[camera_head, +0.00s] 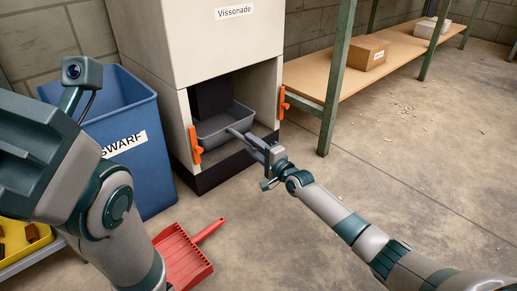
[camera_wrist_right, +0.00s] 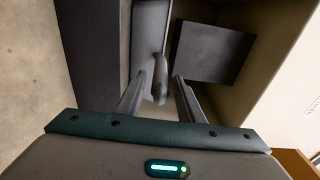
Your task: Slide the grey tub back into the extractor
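The grey tub (camera_head: 212,127) sits low in the open bay of the extractor (camera_head: 184,110), its front near the opening, with dark space behind it. In the right wrist view the tub (camera_wrist_right: 150,22) is at the top, with its handle (camera_wrist_right: 160,88) pointing towards me. My right gripper (camera_head: 254,142) is in front of the tub at the handle. In the wrist view its two fingers (camera_wrist_right: 168,92) are apart, with the handle between them, closer to the left finger; a gap shows on the right. My left arm is at the left; its fingers are not visible.
Orange latches (camera_head: 195,146) and (camera_head: 283,103) flank the bay. A blue swarf bin (camera_head: 150,172) stands left of the extractor. A red dustpan (camera_head: 185,262) lies on the floor in front. A bench (camera_head: 330,75) with a cardboard box (camera_head: 367,54) stands right. The floor at right is mostly clear.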

